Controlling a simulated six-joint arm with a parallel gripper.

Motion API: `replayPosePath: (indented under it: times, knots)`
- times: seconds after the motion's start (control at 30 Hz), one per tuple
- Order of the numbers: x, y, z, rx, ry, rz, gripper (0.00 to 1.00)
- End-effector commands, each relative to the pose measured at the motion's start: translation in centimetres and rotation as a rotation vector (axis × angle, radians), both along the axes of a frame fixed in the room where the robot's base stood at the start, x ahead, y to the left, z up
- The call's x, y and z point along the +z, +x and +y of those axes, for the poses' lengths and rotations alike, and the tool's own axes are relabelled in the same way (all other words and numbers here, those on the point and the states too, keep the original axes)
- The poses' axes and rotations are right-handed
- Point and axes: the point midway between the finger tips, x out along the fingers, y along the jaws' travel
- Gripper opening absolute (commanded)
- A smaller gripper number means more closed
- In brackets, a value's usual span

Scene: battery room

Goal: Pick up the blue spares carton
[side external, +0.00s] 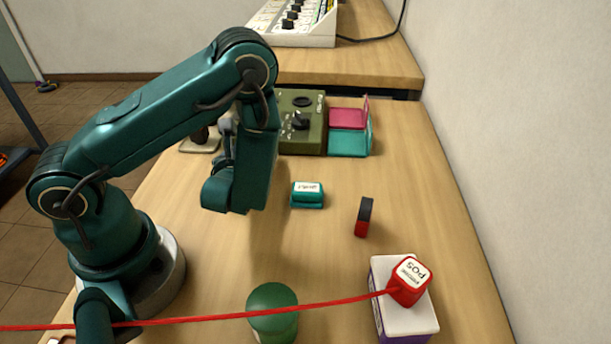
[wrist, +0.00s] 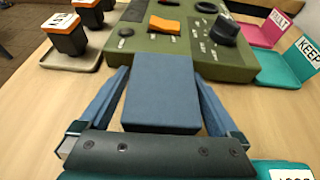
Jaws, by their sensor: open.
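The blue spares carton (wrist: 162,92) shows in the wrist view as a plain blue block, just in front of the green tester. My gripper (wrist: 160,80) is open, with one blue finger on each side of the carton. I cannot tell whether either finger touches it. In the side view my teal wrist and hand point down over the table left of the small teal box, and the carton is hidden behind my arm.
The green tester (side external: 303,120) stands close beyond the carton. Pink (side external: 346,118) and teal (side external: 348,144) trays are right of it. A teal box (side external: 307,195), a red-black block (side external: 363,217), a green cylinder (side external: 273,310) and a red POS cap (side external: 405,284) with a red cable stand nearer.

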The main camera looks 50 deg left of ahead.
Motion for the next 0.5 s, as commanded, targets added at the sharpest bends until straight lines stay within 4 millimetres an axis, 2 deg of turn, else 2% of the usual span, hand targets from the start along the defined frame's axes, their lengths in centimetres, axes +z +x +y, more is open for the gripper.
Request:
replayPosePath:
  times: [0.1, 0.17, 0.3, 0.37, 0.5]
  knots:
    - [0.00, -0.01, -0.01, 0.000, 0.000, 0.000, 0.97]
    - [0.01, -0.01, -0.01, 0.000, 0.000, 0.000, 0.75]
    - [0.01, -0.02, -0.02, 0.000, 0.000, 0.000, 0.21]
    - [0.02, -0.02, -0.02, 0.000, 0.000, 0.000, 0.00]
    - [0.04, 0.00, -0.02, 0.000, 0.000, -0.001, 0.00]
